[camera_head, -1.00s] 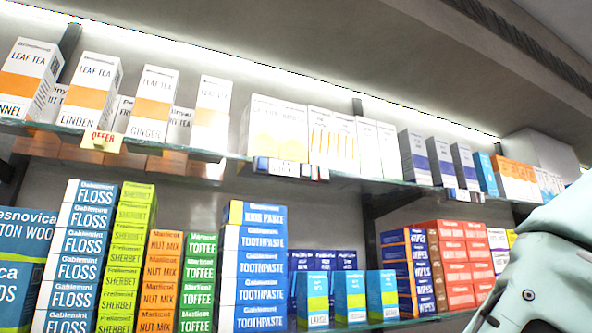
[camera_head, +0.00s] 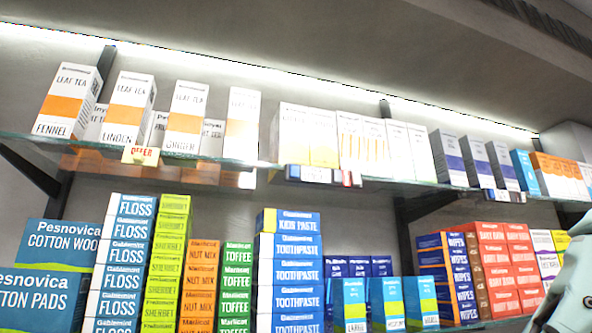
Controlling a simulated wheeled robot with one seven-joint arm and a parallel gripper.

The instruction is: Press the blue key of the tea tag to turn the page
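A small shelf-edge tag (camera_head: 315,174) sits on the front edge of the upper glass shelf, below the pale leaf-tea-style boxes. It has a white face, a blue part (camera_head: 292,172) at its left end and dark and red parts at its right end. The print on its face is too small to read. Leaf tea boxes (camera_head: 130,108) with orange bands stand upright on the shelf to its left. Only a pale green piece of my arm shows at the lower right edge, apart from the tag in the picture. My gripper is out of view.
A yellow OFFER card (camera_head: 140,155) hangs on the same shelf edge to the left. Another small tag (camera_head: 502,195) is farther right. The lower shelf holds stacked floss (camera_head: 124,250), toothpaste (camera_head: 296,272) and wipes boxes (camera_head: 446,272). Brackets support the upper shelf.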

